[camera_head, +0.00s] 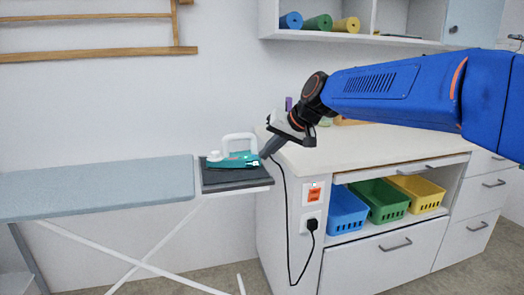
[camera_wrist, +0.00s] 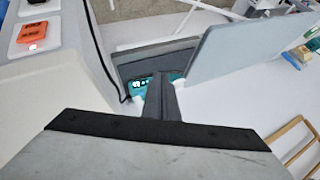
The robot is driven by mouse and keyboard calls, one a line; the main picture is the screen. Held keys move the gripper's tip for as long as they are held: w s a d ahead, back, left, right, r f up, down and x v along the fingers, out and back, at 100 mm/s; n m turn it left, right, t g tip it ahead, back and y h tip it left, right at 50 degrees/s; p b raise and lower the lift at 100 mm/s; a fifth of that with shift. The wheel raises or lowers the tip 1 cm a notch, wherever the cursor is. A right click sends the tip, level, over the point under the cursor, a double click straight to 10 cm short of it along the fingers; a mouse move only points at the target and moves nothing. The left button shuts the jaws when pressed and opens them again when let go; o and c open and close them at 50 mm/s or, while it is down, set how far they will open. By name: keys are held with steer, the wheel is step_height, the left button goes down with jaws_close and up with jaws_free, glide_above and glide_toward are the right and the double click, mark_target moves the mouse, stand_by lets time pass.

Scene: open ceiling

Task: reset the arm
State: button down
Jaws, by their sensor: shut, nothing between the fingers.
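My blue arm reaches in from the right in the head view. My gripper (camera_head: 269,150) is at its end, above the left edge of the white counter and just right of the iron. It is shut with nothing in it. In the wrist view my gripper (camera_wrist: 161,82) shows as closed dark fingers in front of the iron. The teal and white iron (camera_head: 233,158) rests on the dark pad at the right end of the ironing board (camera_head: 100,188). The fingers hide part of the iron in the wrist view, and I cannot tell whether they touch it.
The white counter (camera_head: 360,150) stands right of the board, with blue, green and yellow baskets (camera_head: 388,200) below. A black cord hangs down its side to a socket panel (camera_head: 312,208) with an orange switch. A shelf with rolled mats (camera_head: 318,23) is above.

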steer(key=s+d+f+h, duration=0.2)
steer(key=s+d+f, duration=0.4)
steer(key=s+d, duration=0.3)
steer(key=s+d+f+h, duration=0.2)
steer(key=s+d+f, duration=0.5)
steer(key=s, duration=0.7)
steer(key=s+d+f+m+h, duration=0.1)
steer(key=s+d+f+h, duration=0.1)
steer(key=s+d+f, duration=0.5)
steer(key=s+d, duration=0.4)
steer(key=s, duration=0.1)
steer(key=shift+s+d+f+g, duration=0.2)
steer(key=shift+s+g, duration=0.1)
steer(key=shift+g, duration=0.1)
